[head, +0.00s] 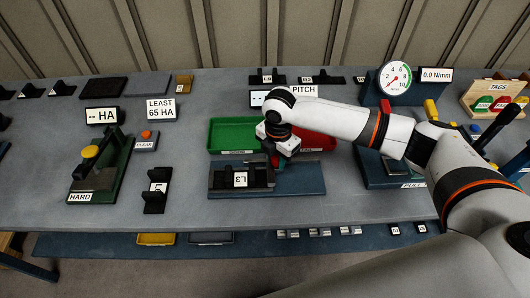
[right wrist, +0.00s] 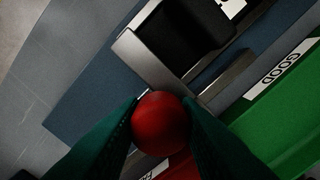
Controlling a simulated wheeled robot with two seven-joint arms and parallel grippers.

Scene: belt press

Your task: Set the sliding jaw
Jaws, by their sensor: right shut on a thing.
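The blue pitch fixture (head: 305,184) lies near the front middle of the table. A black belt piece labelled L3 (head: 240,179) sits on it; the dark piece also shows in the right wrist view (right wrist: 185,25). In that view the metal sliding jaw (right wrist: 145,66) stands beside the piece; I cannot tell whether they touch. My right gripper (head: 275,160) is over the fixture, its green fingers shut on the jaw's red knob (right wrist: 160,122). My wrist hides part of the jaw in the head view. My left gripper is not in view.
The green GOOD tray (head: 230,133) and red FAIL tray (head: 318,142) lie right behind the fixture. The green hardness press (head: 102,170) and a black L-marked holder (head: 156,190) stand to the left. The pull tester (head: 375,170) is on the right, beneath my arm.

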